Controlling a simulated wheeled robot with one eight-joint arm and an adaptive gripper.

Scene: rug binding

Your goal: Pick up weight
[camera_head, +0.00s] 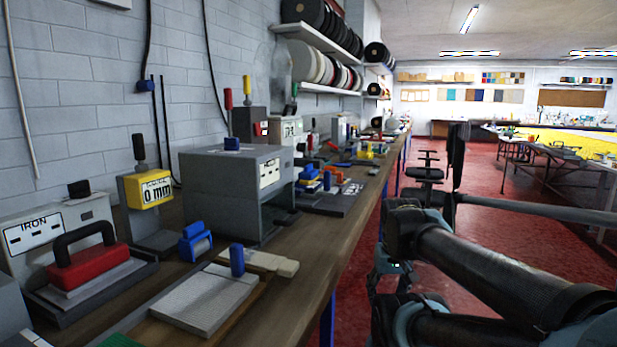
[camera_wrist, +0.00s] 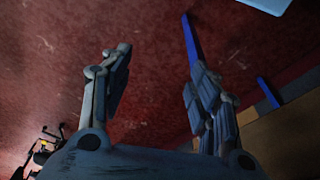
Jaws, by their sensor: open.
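No object in view is clearly marked as the weight, so I cannot tell which one it is. Possible candidates on the workbench (camera_head: 318,231) are a flat grey block (camera_head: 208,298) with a blue upright knob (camera_head: 237,260) at the near edge, and a small blue object (camera_head: 195,243) behind it. My gripper (camera_wrist: 158,62) shows in the wrist view with its two fingers spread apart and nothing between them. It is over the red floor (camera_wrist: 150,20), beside the bench. In the head view my arm is at the right, off the bench.
A yellow gauge marked 0 mm (camera_head: 148,190) and a large grey box machine (camera_head: 220,190) stand behind. A blue bench leg (camera_wrist: 190,45) is close to my right finger. A black chair (camera_head: 424,172) stands beyond my arm.

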